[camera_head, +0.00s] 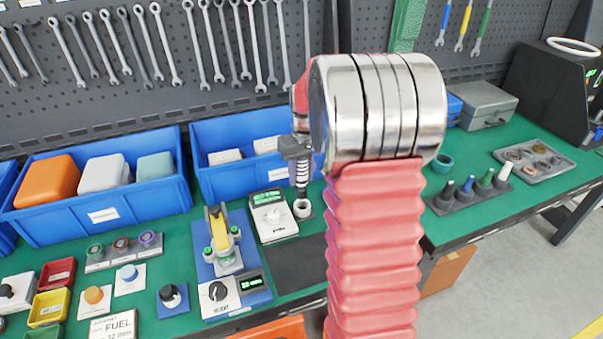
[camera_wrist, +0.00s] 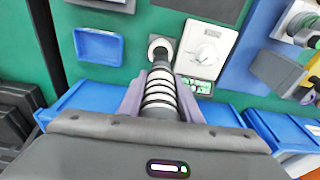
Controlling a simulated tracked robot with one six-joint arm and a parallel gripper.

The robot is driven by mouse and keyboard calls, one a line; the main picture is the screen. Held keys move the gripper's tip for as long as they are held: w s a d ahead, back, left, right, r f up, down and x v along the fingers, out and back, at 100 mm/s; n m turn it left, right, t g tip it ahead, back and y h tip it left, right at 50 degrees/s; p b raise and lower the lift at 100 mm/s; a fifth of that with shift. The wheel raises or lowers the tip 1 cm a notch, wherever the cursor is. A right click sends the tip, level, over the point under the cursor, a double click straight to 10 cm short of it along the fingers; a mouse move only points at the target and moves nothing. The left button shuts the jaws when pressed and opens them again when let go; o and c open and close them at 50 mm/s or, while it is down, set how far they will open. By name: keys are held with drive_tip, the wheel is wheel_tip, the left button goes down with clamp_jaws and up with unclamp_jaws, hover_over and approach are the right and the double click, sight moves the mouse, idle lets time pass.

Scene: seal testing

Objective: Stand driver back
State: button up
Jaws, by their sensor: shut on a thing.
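The driver (camera_head: 303,172) is a dark tool with pale rings along its handle. My gripper (camera_head: 296,150) is shut on it and holds it roughly upright, tip down, over the green bench. In the wrist view the ringed driver (camera_wrist: 160,92) sits between the two grey-purple fingers of my gripper (camera_wrist: 158,104). A small round white holder (camera_head: 303,209) stands directly below the tip. The holder also shows in the wrist view (camera_wrist: 153,41), where the driver's dark end overlaps its opening. I cannot tell whether the tip is inside it or just above.
A white meter with a dial (camera_head: 270,215) stands close left of the holder. Blue bins (camera_head: 225,180) stand behind. A press on a blue base (camera_head: 222,240) is further left. A dark mat (camera_head: 298,263) lies in front. A rack of coloured pegs (camera_head: 470,195) is at right.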

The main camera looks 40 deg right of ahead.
sight(302, 187)
drive_tip(key=shift+d+f, duration=0.1)
drive_tip(key=shift+d, duration=0.05)
drive_tip(key=shift+f, duration=1.95)
drive_tip(key=shift+s+f, duration=0.1)
drive_tip(key=shift+f, duration=0.2)
drive_tip(key=o, duration=1.3)
drive_tip(key=shift+f, duration=0.1)
drive_tip(key=shift+c, duration=0.2)
drive_tip(key=shift+r, duration=2.6)
